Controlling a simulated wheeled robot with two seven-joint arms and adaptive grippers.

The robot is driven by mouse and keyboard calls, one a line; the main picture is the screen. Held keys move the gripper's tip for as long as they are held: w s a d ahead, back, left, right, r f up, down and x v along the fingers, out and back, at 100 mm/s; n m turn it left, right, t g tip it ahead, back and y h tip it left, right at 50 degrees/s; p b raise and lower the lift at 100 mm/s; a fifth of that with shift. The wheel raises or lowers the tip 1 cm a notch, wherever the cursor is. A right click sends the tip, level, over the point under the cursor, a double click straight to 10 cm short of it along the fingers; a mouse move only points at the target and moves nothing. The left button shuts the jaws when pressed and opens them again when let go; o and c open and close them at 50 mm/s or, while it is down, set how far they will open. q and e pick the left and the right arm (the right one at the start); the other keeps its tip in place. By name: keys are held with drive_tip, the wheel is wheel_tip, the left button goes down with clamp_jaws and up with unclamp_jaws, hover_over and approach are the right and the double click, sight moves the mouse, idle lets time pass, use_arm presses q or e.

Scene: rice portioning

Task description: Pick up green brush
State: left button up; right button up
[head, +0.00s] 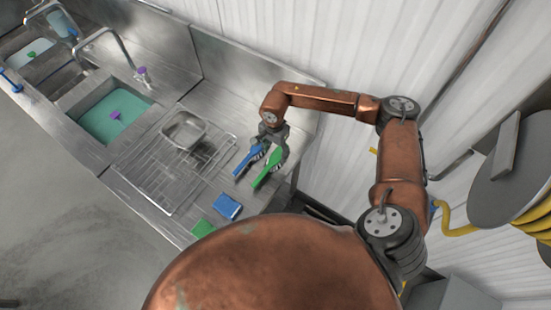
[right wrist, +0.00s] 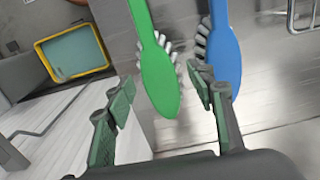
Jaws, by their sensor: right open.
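The green brush (head: 267,168) lies on the steel counter near its right end, beside a blue brush (head: 247,160). In the right wrist view the green brush (right wrist: 159,75) points its rounded head toward my gripper, with white bristles at its sides. The blue brush (right wrist: 225,50) lies just right of it there. My right gripper (head: 268,163) is open over the brushes. In the right wrist view its fingers (right wrist: 160,92) stand apart, with the green brush head showing between them and the right finger close to the blue brush. I cannot tell whether they touch. My left gripper is not in view.
A wire rack (head: 150,178) holding a metal pan (head: 184,127) stands left of the brushes. A blue sponge (head: 227,207) and a green sponge (head: 203,228) lie at the counter's front. A sink (head: 84,101) with greenish water is further left. A corrugated wall (head: 270,40) rises behind.

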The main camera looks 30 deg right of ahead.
sight(275, 157)
drive_tip(key=f, duration=0.2)
drive_tip(key=f+p, duration=0.1)
drive_tip(key=shift+s+d+f, duration=0.1)
drive_tip(key=shift+d+f, duration=0.15)
drive_tip(key=shift+f, duration=0.55)
drive_tip(key=shift+c, duration=0.3)
drive_tip(key=c, duration=1.2)
drive_tip(key=shift+c, duration=0.2)
drive_tip(key=shift+r, duration=0.1)
